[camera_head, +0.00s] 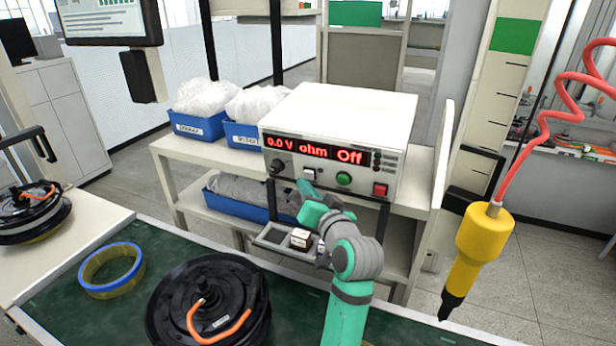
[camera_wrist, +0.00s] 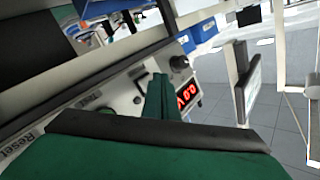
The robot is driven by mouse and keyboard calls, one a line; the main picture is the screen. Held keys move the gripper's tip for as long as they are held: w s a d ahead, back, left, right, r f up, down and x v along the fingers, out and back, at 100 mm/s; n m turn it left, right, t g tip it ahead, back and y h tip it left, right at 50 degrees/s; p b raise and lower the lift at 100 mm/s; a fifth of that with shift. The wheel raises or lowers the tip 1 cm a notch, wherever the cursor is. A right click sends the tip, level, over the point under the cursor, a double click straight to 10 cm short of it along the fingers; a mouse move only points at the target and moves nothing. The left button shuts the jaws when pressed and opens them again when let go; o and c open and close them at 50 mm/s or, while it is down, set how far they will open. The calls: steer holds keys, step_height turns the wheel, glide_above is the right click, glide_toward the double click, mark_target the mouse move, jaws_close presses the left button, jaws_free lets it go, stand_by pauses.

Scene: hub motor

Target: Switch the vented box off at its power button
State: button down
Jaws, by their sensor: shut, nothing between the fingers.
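The white box (camera_head: 345,110) stands on the shelf unit, its front panel facing me. Its red display (camera_head: 318,148) reads "0.0 V ohm Off". Below the display are a black knob (camera_head: 277,165), a small pale button (camera_head: 309,174), a green button (camera_head: 344,179) and a red button (camera_head: 380,190). My gripper (camera_head: 307,188) is shut and empty, its tip at the panel just below the pale button; I cannot tell if it touches. The wrist view shows the green fingers (camera_wrist: 163,97) in front of the panel, near the display (camera_wrist: 188,94) and knob (camera_wrist: 179,62).
Blue bins (camera_head: 200,125) with plastic bags stand left of the box. A yellow tool (camera_head: 485,240) hangs from a red coiled cord at right. A black hub motor (camera_head: 205,300) and a yellow-blue ring (camera_head: 110,270) lie on the green mat. Clear floor shows at right.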

steer(key=shift+s, duration=0.1)
steer(key=shift+s+a+f, duration=0.1)
steer(key=shift+s+a, duration=0.25)
steer(key=shift+s, duration=0.4)
steer(key=shift+s+a+f, duration=0.15)
steer(key=shift+s+a, duration=0.15)
steer(key=shift+s, duration=0.4)
steer(key=shift+s+a+f, duration=0.1)
steer(key=shift+s+a, duration=0.25)
steer(key=shift+s, duration=0.4)
